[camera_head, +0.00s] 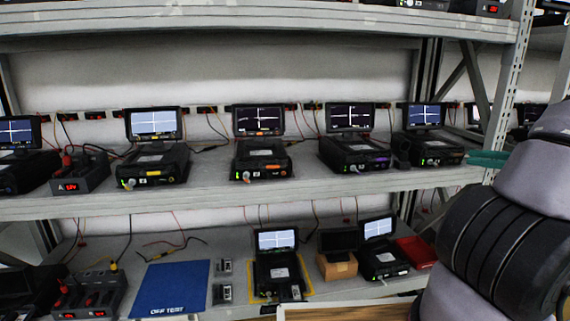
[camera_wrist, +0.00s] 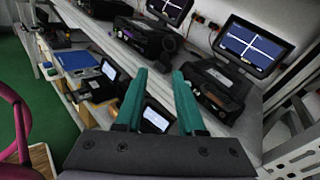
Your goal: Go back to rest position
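My gripper (camera_wrist: 158,82) shows in the wrist view with two teal fingers spread apart and nothing between them. It is in front of the rack shelves. In the head view a teal fingertip (camera_head: 487,159) shows at the right, near the end of the middle shelf (camera_head: 310,187). My arm covers the right side of that view. The nearest device to the gripper is a black unit with a lit screen (camera_head: 427,116) at the right of the middle shelf; it also shows in the wrist view (camera_wrist: 250,47).
Several black test units with screens stand along the middle shelf. The lower shelf holds a blue OFF TEST mat (camera_head: 170,289), a unit on a yellow-edged mat (camera_head: 277,265), a cardboard box (camera_head: 337,267) and a red item (camera_head: 415,252). A metal upright (camera_head: 511,85) stands right. A magenta chair (camera_wrist: 14,125) is at left.

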